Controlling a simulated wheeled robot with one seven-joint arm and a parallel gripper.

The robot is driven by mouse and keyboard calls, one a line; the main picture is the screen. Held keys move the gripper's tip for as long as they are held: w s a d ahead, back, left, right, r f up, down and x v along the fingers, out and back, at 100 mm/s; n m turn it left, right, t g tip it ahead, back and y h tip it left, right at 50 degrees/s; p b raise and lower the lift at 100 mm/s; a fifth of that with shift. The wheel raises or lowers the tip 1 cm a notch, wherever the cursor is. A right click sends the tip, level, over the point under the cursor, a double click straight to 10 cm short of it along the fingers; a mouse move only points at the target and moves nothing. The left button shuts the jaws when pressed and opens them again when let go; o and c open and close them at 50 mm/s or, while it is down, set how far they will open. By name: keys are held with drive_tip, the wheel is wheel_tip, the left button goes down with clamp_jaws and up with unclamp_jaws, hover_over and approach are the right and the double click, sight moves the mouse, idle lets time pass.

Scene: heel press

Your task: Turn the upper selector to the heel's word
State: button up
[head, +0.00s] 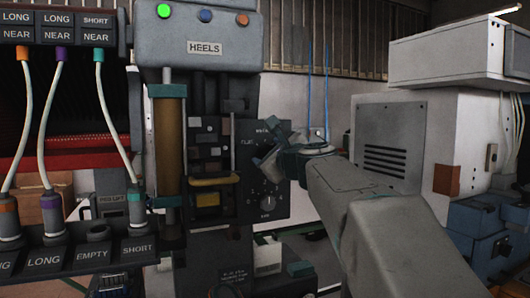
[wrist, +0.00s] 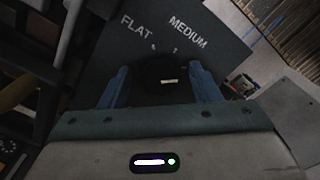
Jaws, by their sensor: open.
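The upper selector (wrist: 168,72) is a dark round knob with a small pale mark, on a dark panel (wrist: 190,30) in the wrist view. The words FLAT and MEDIUM are readable above it, with small ticks below them. My gripper (wrist: 162,84) is open, its two blue fingers on either side of the knob; I cannot tell whether they touch it. In the head view my gripper (head: 270,156) is in front of the panel (head: 250,205) and hides the upper knob. I see no heel with a readable word.
A lower dial (head: 267,172) is on the same panel, just below my gripper. The press head (head: 205,25) carries a HEELS plate and a lit green lamp (head: 164,10). A cable rack (head: 50,255) is at left. A grey vented cabinet (head: 390,145) stands at right.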

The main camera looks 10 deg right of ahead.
drive_tip(key=c, duration=1)
drive_tip(key=shift+f+n+b, duration=0.15)
drive_tip(key=shift+n+b, duration=1.95)
drive_tip(key=shift+n, duration=1.25)
drive_tip(key=shift+f+n+b, duration=0.15)
drive_tip(key=shift+n+b, duration=2)
drive_tip(key=shift+n, duration=1.15)
drive_tip(key=shift+f+n+b, duration=0.15)
drive_tip(key=shift+n+b, duration=1.95)
drive_tip(key=shift+n, duration=1.25)
